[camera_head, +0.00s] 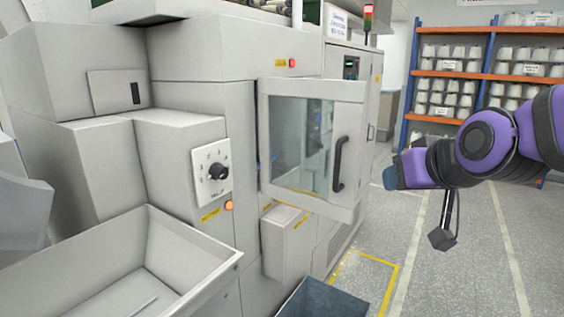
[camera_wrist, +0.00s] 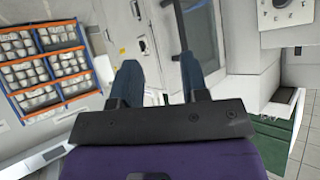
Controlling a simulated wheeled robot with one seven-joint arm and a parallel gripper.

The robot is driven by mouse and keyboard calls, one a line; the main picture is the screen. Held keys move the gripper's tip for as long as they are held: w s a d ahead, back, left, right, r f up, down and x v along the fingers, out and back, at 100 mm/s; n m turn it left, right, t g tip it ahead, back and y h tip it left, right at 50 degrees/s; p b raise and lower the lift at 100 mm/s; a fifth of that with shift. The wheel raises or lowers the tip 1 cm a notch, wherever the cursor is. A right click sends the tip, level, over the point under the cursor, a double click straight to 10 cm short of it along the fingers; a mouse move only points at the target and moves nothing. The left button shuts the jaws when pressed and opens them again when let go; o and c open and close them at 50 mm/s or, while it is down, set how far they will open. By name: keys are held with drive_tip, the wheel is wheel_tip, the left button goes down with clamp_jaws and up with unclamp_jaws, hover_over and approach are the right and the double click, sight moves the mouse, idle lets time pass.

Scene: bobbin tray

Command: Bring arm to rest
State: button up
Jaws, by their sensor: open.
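My purple and black arm reaches in from the right side of the head view. My gripper (camera_head: 392,176) is held in the air to the right of the machine door and points left. In the wrist view, the two blue fingers of my gripper (camera_wrist: 160,80) stand apart with nothing between them. The wrist view is tilted, with the machine front and door beyond the fingers.
The machine door (camera_head: 350,150) with a window and dark handle stands ajar. A knob panel (camera_head: 208,185), an empty-looking pale tray (camera_head: 195,262) and a dark bin (camera_head: 325,300) are nearer. Bobbin shelves (camera_head: 475,77) stand behind. The floor at right is clear.

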drive_tip(key=s+d+g+h, duration=0.1)
drive_tip(key=s+d+g, duration=0.1)
drive_tip(key=s+d, duration=0.2)
drive_tip(key=s+d+m+g+h, duration=0.1)
drive_tip(key=s+d+g, duration=0.2)
drive_tip(key=s, duration=0.8)
drive_tip(key=shift+s+d+m+g, duration=0.15)
drive_tip(key=shift+d+m+g, duration=0.15)
drive_tip(key=shift+d, duration=0.95)
